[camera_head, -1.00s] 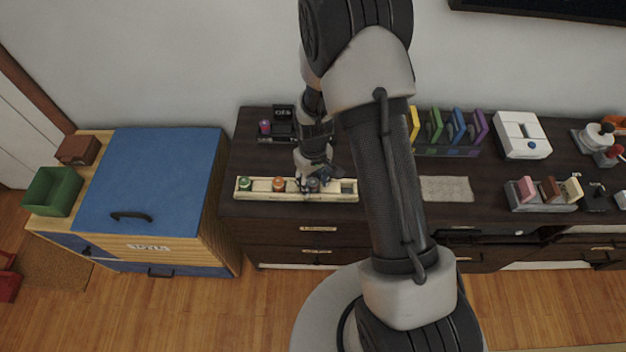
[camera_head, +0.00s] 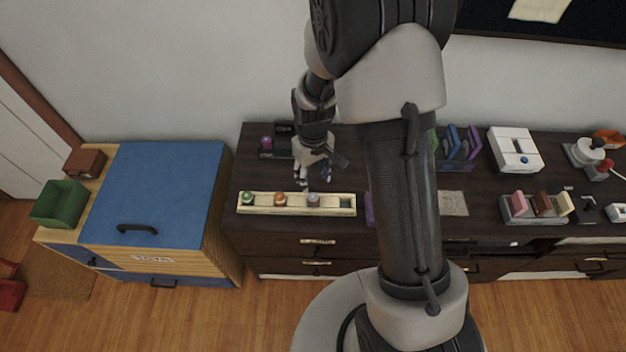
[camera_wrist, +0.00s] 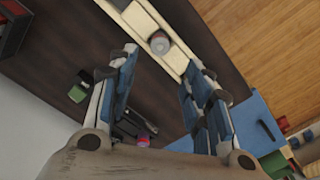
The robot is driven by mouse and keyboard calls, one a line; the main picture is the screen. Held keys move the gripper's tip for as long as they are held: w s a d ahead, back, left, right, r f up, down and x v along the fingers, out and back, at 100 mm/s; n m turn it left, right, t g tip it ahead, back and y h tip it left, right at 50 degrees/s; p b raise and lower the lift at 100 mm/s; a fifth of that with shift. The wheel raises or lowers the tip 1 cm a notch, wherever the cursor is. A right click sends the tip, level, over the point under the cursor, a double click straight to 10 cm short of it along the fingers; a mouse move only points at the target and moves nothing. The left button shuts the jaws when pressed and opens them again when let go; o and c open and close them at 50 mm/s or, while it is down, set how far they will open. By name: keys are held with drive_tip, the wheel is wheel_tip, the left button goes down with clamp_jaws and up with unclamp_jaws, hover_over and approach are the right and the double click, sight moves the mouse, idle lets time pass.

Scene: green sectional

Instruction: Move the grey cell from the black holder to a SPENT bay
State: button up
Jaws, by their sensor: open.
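The cream tray (camera_head: 262,209) lies along the front of the dark cabinet. The grey cell (camera_head: 313,199) stands in its third bay from the left, right of a green-topped cell (camera_head: 248,199) and an orange one (camera_head: 280,199). The right-hand bay (camera_head: 347,203) looks empty. My gripper (camera_head: 313,180) is open and empty, above and behind the tray, apart from the grey cell. The wrist view shows the grey cell (camera_wrist: 159,43) beyond my open fingers (camera_wrist: 163,62). The black holder (camera_head: 267,155) at the back left bears a purple cell (camera_head: 266,142). Bay labels cannot be read.
A blue-topped chest (camera_head: 160,190) with a green bin (camera_head: 60,204) stands left. Right of my arm are coloured upright pieces (camera_head: 460,145), a white box (camera_head: 515,150), a grey mat (camera_head: 453,203) and a rack (camera_head: 535,208). A purple object (camera_head: 370,209) shows beside my arm.

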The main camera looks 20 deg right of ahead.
drive_tip(key=s+r+m+t, duration=0.1)
drive_tip(key=s+r, duration=0.3)
drive_tip(key=r, duration=0.6)
drive_tip(key=s+r+m+t, duration=0.1)
drive_tip(key=s+r, duration=0.2)
drive_tip(key=r, duration=0.7)
drive_tip(key=s+r+t, duration=0.1)
drive_tip(key=s+r, duration=0.3)
drive_tip(key=s, duration=0.3)
drive_tip(key=s+r+m+t, duration=0.1)
drive_tip(key=s+r, duration=0.2)
drive_tip(key=s, duration=0.4)
drive_tip(key=shift+s+r+t, duration=0.2)
drive_tip(key=shift+r+t, duration=0.1)
drive_tip(key=shift+r, duration=0.05)
